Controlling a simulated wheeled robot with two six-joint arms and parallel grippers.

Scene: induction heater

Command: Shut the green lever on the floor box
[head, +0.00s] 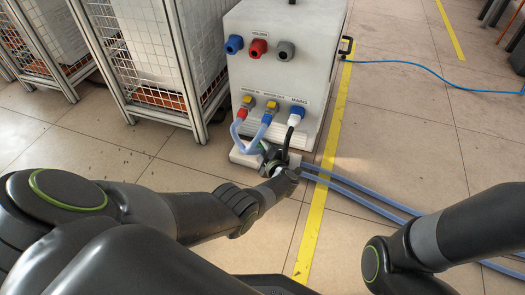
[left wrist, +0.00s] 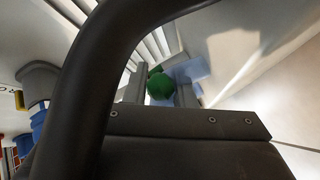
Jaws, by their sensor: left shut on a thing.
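The low white floor box (head: 240,157) sits at the foot of the white cabinet, with blue hoses running to it. My left gripper (head: 270,160) reaches down to it and mostly covers its lever in the head view. In the left wrist view, the round green end of the lever (left wrist: 160,86) shows between the fingers, partly hidden by my gripper body and a dark cable. The gripper is shut on the lever. The lever's exact angle cannot be told. My right arm is at the lower right of the head view, and its gripper is out of view.
The white cabinet (head: 288,75) with coloured plugs and sockets stands just behind the box. Wire-mesh cages (head: 150,60) stand to the left. Blue hoses (head: 370,197) run right across the floor, over a yellow line (head: 322,190). The tiled floor at right is mostly clear.

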